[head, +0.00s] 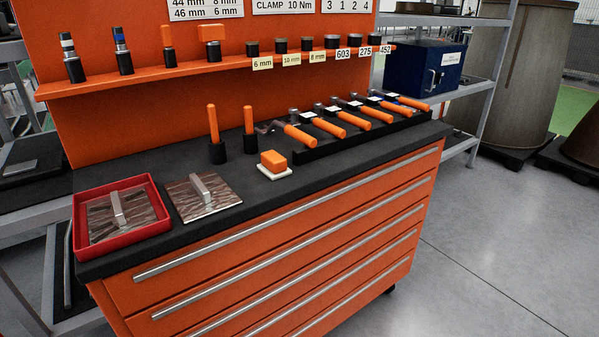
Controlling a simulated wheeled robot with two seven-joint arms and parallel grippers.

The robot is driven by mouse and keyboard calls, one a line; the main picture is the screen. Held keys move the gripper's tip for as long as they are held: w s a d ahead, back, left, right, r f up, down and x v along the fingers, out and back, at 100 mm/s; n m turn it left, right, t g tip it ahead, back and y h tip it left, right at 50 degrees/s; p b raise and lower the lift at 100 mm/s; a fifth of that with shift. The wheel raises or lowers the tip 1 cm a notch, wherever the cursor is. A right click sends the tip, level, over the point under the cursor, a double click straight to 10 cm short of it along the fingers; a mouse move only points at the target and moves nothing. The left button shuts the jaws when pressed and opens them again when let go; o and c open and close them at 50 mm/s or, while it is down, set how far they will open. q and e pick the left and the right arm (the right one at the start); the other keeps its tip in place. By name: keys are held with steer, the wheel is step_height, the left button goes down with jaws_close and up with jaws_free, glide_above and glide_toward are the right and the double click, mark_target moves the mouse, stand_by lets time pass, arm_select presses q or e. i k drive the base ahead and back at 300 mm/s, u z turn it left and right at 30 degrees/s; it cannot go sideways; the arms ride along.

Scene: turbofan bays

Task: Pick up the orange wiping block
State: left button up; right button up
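The orange wiping block (273,159) rests on a white pad (274,172) on the black worktop of the orange tool cabinet (290,262). It sits near the front edge, about the middle of the worktop. Nothing covers it from this side. Neither of my grippers shows in the head view.
Left of the block lie a metal plate with a handle (203,197) and a red tray (162,228) holding a similar plate. Behind it stand two orange-handled tools (213,124) in black holders. A black rack of orange-handled tools (344,137) is to the right. A shelf (150,81) is above.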

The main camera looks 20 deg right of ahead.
mark_target(272, 165)
steer(key=z, duration=0.55)
steer(key=i, duration=0.5)
